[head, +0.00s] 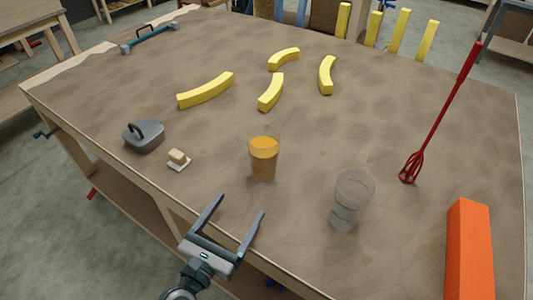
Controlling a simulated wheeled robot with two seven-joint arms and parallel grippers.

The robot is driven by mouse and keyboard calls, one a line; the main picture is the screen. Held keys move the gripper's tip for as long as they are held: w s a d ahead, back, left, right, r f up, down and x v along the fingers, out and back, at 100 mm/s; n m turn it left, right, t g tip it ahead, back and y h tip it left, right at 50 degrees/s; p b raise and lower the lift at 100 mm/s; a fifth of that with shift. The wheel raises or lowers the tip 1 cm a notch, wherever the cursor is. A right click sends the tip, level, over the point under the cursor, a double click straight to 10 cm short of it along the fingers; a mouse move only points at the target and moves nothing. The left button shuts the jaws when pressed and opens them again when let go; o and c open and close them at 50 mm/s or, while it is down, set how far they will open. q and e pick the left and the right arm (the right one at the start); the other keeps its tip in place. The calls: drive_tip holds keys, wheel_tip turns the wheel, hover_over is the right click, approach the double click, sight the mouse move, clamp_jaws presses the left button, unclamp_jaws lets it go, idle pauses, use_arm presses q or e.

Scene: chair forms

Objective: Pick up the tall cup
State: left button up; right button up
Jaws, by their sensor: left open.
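Two see-through cups stand upright on the brown worktable (300,235). One cup (263,158) holds orange liquid and stands near the middle. The other, a clear empty-looking cup (350,198), stands to its right and nearer the front, and looks a little taller. My left gripper (239,204) is open and empty at the table's front edge, its two dark fingers pointing up the picture toward the cup with orange liquid. It is apart from both cups. My right gripper is not in view.
A grey lidded piece with a handle (144,136) and a small beige block on a white base (179,160) lie at left. Several curved yellow pieces (206,90) lie farther back. A red whisk-like tool (440,120) and an orange block (469,250) are at right.

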sight(260, 172)
use_arm(q)
drive_tip(key=shift+s, duration=0.1)
drive_tip(key=p+x, duration=0.3)
drive_tip(key=x, duration=0.8)
drive_tip(key=shift+r, duration=0.1)
drive_tip(key=shift+w+d, duration=0.25)
drive_tip(key=shift+w, duration=0.4)
drive_tip(key=shift+w+p, duration=0.3)
drive_tip(key=x, duration=0.2)
drive_tip(key=p+x, duration=0.1)
drive_tip(key=x, duration=0.1)
drive_tip(key=shift+a, duration=0.25)
drive_tip(key=shift+w+d, duration=0.2)
drive_tip(key=shift+w, duration=0.2)
